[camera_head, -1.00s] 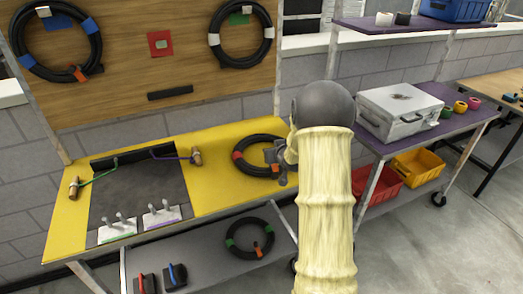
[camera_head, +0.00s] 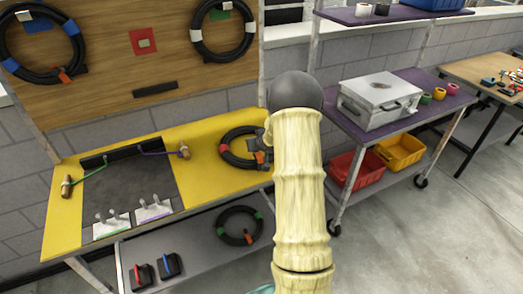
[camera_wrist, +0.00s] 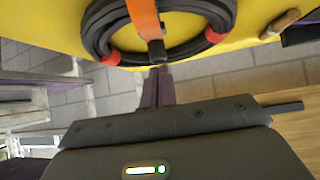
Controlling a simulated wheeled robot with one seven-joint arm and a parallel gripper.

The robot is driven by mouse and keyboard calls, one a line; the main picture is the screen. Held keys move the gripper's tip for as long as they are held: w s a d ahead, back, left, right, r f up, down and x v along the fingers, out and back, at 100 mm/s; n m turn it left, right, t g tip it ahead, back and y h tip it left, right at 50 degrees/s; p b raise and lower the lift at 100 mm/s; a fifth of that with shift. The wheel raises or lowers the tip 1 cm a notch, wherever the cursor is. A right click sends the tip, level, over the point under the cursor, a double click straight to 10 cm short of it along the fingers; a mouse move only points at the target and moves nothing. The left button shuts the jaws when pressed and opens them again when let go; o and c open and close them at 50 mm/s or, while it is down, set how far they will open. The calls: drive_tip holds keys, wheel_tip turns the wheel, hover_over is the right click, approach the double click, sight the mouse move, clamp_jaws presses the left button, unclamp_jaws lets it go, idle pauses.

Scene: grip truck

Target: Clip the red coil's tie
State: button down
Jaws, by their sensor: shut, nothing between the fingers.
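A black coil with red bands (camera_head: 228,162) lies on the yellow bench top. It also fills the top of the wrist view (camera_wrist: 100,28), with a red band on each side. An orange tie (camera_wrist: 143,14) crosses its near side and ends in a dark tip. My gripper (camera_head: 259,150) is at the coil's right side in the head view, partly hidden by its own wrist. In the wrist view my gripper's fingers (camera_wrist: 158,85) are together and empty, just below the tie's dark tip. Whether they touch it I cannot tell.
A dark mat with clamps (camera_head: 130,190) covers the bench's left part. A coil with green bands (camera_head: 222,229) lies on the lower shelf. Two coils hang on the wooden board (camera_head: 150,60). A purple cart (camera_head: 345,132) with a grey case (camera_head: 380,100) stands right.

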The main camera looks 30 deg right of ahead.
sight(259, 156)
drive_tip(key=shift+s+f, duration=0.1)
drive_tip(key=shift+s+a+f+b, duration=0.15)
drive_tip(key=shift+s+b, duration=0.25)
drive_tip(key=shift+s, duration=0.25)
idle(0.3)
wheel_tip(259, 156, up, 5)
drive_tip(key=p, duration=0.3)
drive_tip(key=shift+f+p, duration=0.1)
drive_tip(key=shift+p, duration=0.25)
drive_tip(key=b+v, duration=0.1)
drive_tip(key=v, duration=0.8)
drive_tip(key=shift+r, duration=0.25)
drive_tip(key=shift+a, duration=0.15)
